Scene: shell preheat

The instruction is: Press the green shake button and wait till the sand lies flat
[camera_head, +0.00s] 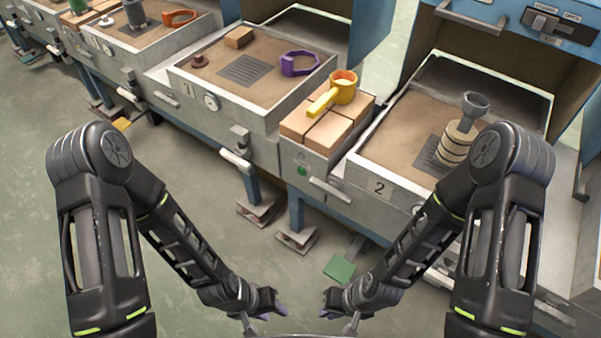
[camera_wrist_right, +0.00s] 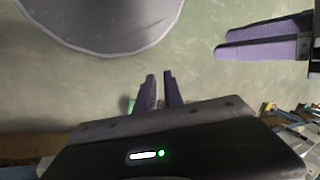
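A small round green button (camera_head: 302,170) sits on the front of the grey cabinet between two sand trays. The sand (camera_head: 393,128) in the tray numbered 2 looks mostly even, though fine relief is too small to tell. The sand (camera_head: 215,62) in the tray numbered 3 also looks level. My left gripper (camera_head: 282,308) and right gripper (camera_head: 327,308) hang low at the bottom middle, facing each other, far from the button. In the right wrist view, the right gripper's purple fingers (camera_wrist_right: 159,90) stand slightly apart and empty. The left gripper's fingers (camera_wrist_right: 262,39) show there too, with a narrow gap.
A yellow ladle cup (camera_head: 341,88) stands on bricks (camera_head: 322,135) above the button. A beige ringed stack (camera_head: 456,146) with a grey funnel (camera_head: 474,105) stands in tray 2. Tray 3 holds a purple clamp (camera_head: 300,64). A green pedal (camera_head: 340,270) is near the floor. Open floor lies at left.

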